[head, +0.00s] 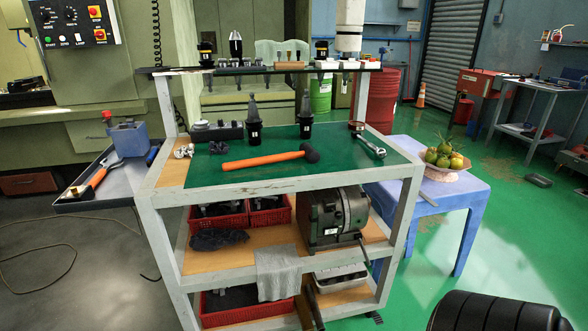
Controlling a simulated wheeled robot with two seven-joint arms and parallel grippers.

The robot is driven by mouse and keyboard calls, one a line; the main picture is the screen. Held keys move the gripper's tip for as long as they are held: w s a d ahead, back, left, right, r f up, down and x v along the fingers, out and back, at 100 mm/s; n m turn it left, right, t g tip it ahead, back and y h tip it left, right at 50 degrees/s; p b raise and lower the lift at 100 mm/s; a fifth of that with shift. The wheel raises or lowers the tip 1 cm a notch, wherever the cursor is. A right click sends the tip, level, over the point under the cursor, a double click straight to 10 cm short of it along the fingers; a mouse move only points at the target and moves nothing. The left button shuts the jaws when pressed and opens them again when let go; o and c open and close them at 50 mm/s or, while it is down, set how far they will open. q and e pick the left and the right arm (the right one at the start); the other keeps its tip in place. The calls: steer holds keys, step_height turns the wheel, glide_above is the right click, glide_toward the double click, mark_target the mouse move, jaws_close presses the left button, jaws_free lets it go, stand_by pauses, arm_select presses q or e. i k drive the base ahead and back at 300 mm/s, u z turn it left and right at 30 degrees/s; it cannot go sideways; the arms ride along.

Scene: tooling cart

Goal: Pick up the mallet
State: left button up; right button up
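The mallet (262,160) lies on the green top (345,165) of the tooling cart. Its orange handle points left and its black head is at the right end. The mallet lies flat with clear mat around it, and nothing covers it. Neither of my grippers shows in the head view. A dark ribbed rounded shape at the bottom right corner may be part of my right arm, but no fingers show on it.
Behind the mallet stand two black tool holders (254,130) (305,120). A ratchet-like tool (368,142) lies to the right and small metal parts (184,151) to the left. A raised shelf (215,70) crosses the back. A blue table (425,190) with a fruit bowl (442,172) stands right.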

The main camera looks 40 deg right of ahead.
mark_target(306, 149)
steer(key=k, duration=1.05)
steer(key=z, duration=0.3)
steer(key=i, duration=1.5)
steer(key=z, duration=3.15)
steer(key=k, duration=0.25)
steer(key=u, duration=0.9)
